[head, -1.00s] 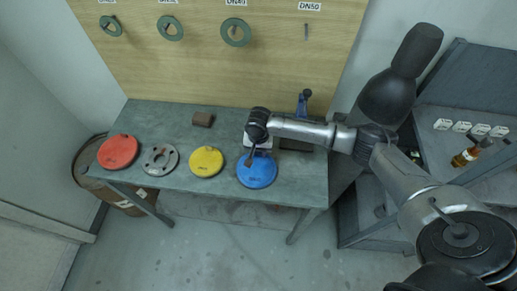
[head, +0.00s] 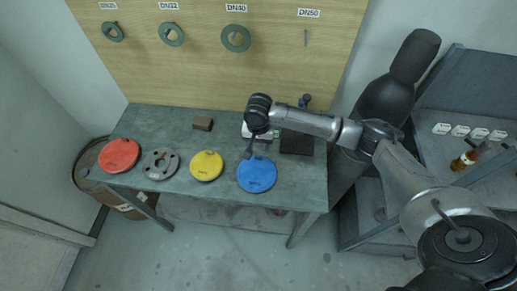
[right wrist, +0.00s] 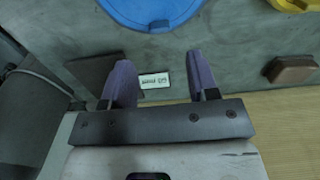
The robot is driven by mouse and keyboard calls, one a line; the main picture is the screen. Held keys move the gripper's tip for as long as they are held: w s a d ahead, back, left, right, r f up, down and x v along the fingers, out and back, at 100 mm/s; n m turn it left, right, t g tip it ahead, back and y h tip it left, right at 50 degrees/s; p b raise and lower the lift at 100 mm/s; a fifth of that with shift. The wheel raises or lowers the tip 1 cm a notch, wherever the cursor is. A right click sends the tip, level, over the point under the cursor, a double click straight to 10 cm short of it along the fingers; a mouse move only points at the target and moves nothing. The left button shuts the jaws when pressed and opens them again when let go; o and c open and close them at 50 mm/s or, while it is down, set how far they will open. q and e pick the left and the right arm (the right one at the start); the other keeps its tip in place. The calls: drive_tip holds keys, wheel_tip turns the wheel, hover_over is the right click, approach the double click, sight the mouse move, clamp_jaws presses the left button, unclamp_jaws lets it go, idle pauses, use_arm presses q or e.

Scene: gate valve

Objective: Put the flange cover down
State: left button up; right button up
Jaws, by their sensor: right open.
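The blue flange cover (head: 257,176) lies flat on the grey-green bench, near its front right. My right gripper (head: 248,153) is at the back edge of the blue cover in the head view. In the right wrist view its two fingers (right wrist: 159,62) are apart with nothing between them, and the cover lies beyond the fingertips. The height of the fingers above the bench is hard to tell. My left gripper is not in view.
A yellow disc (head: 206,166), a grey holed flange (head: 160,164) and a red disc (head: 119,155) lie left of the blue cover. A brown block (head: 203,124) and a dark plate (head: 297,143) lie behind. Gaskets hang on the wooden board (head: 270,75). A shelf unit stands right.

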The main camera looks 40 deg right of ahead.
drive_tip(key=shift+r, duration=2.4)
drive_tip(key=n+y, duration=0.1)
drive_tip(key=n, duration=0.5)
hover_over(251, 189)
drive_tip(key=shift+t, duration=0.4)
wheel_tip(251, 189, down, 8)
drive_tip(key=shift+d+r, duration=0.1)
drive_tip(key=shift+r, duration=0.1)
drive_tip(key=s+a+f+n+t+y, duration=0.1)
drive_tip(key=s+a+f+n, duration=0.15)
drive_tip(key=s, duration=0.45)
drive_tip(key=s+a+f+n+t, duration=0.1)
drive_tip(key=s+a+n, duration=0.15)
drive_tip(key=s, duration=0.55)
drive_tip(key=s+d+r+n+h, duration=0.1)
drive_tip(key=s+d, duration=0.2)
drive_tip(key=s, duration=0.4)
drive_tip(key=shift+r+t+h, duration=0.35)
drive_tip(key=shift+t+h, duration=0.05)
drive_tip(key=shift+a, duration=0.1)
